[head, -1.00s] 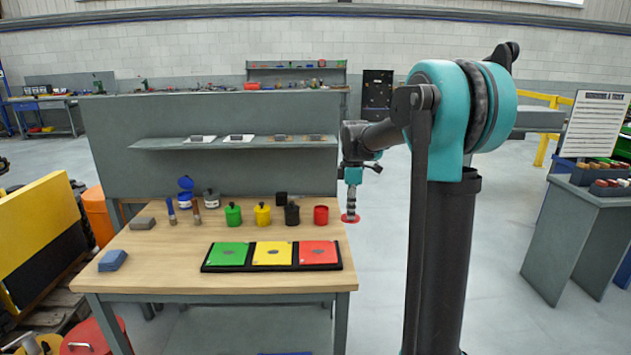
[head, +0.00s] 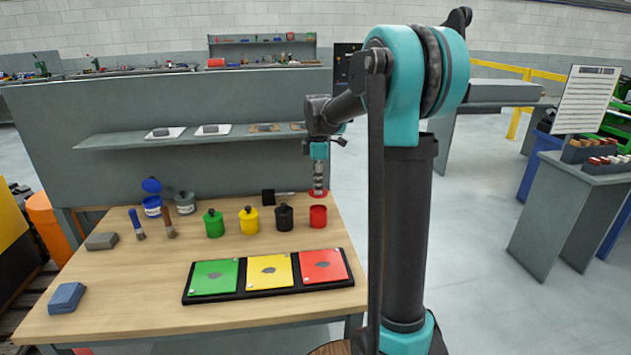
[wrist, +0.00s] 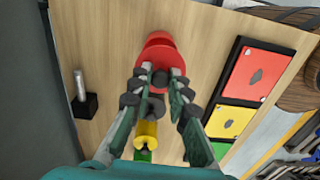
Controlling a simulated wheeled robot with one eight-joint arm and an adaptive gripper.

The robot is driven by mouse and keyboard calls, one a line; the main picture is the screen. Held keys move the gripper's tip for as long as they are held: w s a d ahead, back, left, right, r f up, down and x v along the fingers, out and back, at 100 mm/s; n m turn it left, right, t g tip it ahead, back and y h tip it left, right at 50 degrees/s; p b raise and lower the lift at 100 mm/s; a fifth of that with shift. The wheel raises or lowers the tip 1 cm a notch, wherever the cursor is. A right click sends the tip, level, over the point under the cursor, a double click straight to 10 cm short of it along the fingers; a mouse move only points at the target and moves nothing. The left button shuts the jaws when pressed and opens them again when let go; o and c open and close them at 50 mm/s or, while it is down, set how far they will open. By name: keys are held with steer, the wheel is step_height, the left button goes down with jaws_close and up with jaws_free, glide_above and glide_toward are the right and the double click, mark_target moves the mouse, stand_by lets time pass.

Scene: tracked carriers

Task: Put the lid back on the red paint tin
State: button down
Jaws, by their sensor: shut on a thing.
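The red paint tin (head: 318,217) stands upright at the right end of a row of tins on the wooden table. My gripper (head: 318,178) points down, shut on the red lid (head: 318,194), a flat disc held just above the tin in the head view. A gap between lid and tin is hard to judge there. In the wrist view the lid (wrist: 164,60) sits just beyond my gripper's fingertips (wrist: 160,80), overlapping the red tin (wrist: 157,37), much of which it hides.
Black (head: 284,217), yellow (head: 249,220) and green (head: 213,223) tins stand left of it. A black tray (head: 240,294) with coloured panels lies in front. A shelf (head: 190,138) runs above the table's back.

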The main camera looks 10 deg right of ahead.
steer(key=shift+f, duration=2.7)
steer(key=shift+f, duration=0.15)
stand_by(0.3)
steer(key=c, duration=0.9)
jaws_free()
steer(key=shift+r, duration=3.5)
steer(key=shift+c, duration=0.5)
jaws_close()
